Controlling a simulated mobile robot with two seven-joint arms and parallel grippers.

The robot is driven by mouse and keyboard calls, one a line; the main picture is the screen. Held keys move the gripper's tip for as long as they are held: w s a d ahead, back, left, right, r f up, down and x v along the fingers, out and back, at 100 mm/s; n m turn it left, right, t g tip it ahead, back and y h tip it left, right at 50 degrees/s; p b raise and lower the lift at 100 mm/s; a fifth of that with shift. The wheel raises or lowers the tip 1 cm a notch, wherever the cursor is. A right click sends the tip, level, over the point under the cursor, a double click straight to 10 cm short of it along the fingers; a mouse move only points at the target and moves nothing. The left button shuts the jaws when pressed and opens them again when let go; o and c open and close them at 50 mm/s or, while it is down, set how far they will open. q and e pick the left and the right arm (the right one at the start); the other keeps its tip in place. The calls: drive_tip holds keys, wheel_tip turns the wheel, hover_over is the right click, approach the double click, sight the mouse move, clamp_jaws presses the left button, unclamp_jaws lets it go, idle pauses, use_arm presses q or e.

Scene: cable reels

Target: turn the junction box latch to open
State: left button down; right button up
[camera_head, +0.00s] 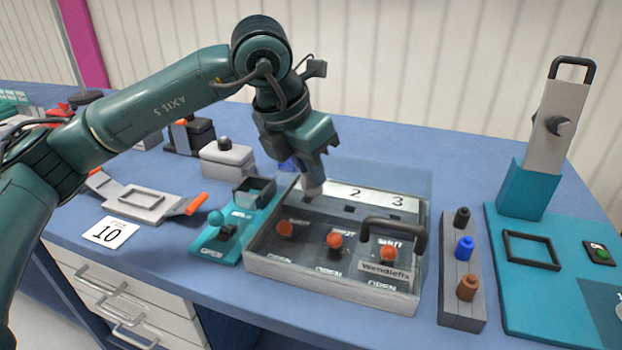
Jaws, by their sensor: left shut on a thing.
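A grey tray-like box (255,262) with a clear cover and a black handle (395,232) stands at the front middle. I cannot tell which is the junction box latch. My left gripper (314,180) points down at the grey box's back left corner, shut on a small pale piece (313,190), mostly hidden by the fingers. My right gripper is out of view.
A grey strip (452,275) with black, blue and brown pegs stands to the right. Beyond it, a teal board (520,300) bears a tall grey handled block (553,150). A grey holder with orange ends (140,203) and a white card (110,232) lie left.

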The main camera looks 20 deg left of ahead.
use_arm(q)
drive_tip(key=m+h, duration=0.1)
drive_tip(key=m, duration=0.2)
drive_tip(key=shift+a+b, duration=0.1)
drive_tip(key=shift+b, duration=0.25)
drive_tip(key=m, duration=0.1)
drive_tip(key=m+g+h, duration=0.1)
drive_tip(key=m, duration=0.1)
drive_tip(key=shift+w+r+m+g, duration=0.1)
drive_tip(key=shift+w+m+g, duration=0.05)
drive_tip(key=shift+m+g, duration=0.15)
drive_tip(key=m+g, duration=0.1)
drive_tip(key=m, duration=0.2)
drive_tip(key=m+g+p, duration=0.1)
drive_tip(key=m, duration=0.2)
drive_tip(key=shift+w+h+p, duration=0.15)
drive_tip(key=shift+h+p, duration=0.15)
drive_tip(key=c, duration=1.5)
unclamp_jaws()
drive_tip(key=shift+a, duration=0.1)
drive_tip(key=v, duration=1.3)
drive_tip(key=shift+w+p, duration=0.2)
drive_tip(key=shift+p, duration=0.2)
